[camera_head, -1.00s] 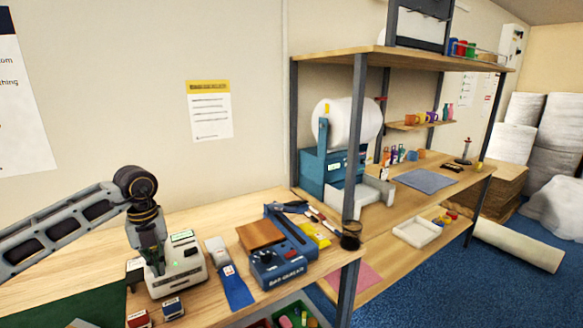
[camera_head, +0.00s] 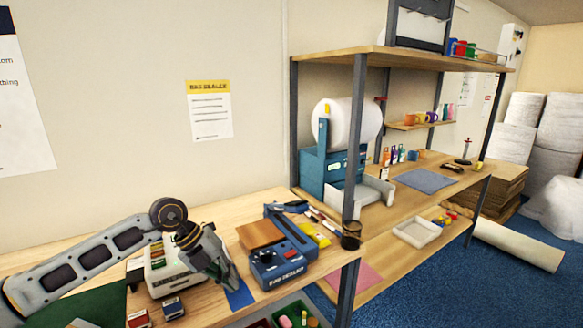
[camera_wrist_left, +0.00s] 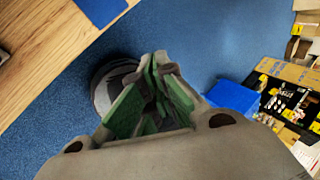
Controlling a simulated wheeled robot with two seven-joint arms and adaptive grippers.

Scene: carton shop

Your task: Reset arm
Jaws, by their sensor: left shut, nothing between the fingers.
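My left arm comes in from the left in the head view. Its gripper (camera_head: 230,280) hangs over the blue mat (camera_head: 240,296) on the bench, left of the blue bag sealer (camera_head: 280,265). In the left wrist view the green-padded fingers (camera_wrist_left: 155,80) meet at their tips, with nothing between them. The arm partly hides a white device (camera_head: 165,276) behind it. My right gripper is in neither view.
The wooden bench (camera_head: 215,225) also holds small red and dark blocks at its front. A shelf post (camera_head: 352,170) stands to the right. The blue floor (camera_wrist_left: 225,50) shows below the wrist, with a blue box (camera_wrist_left: 233,96) and stocked shelves at right.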

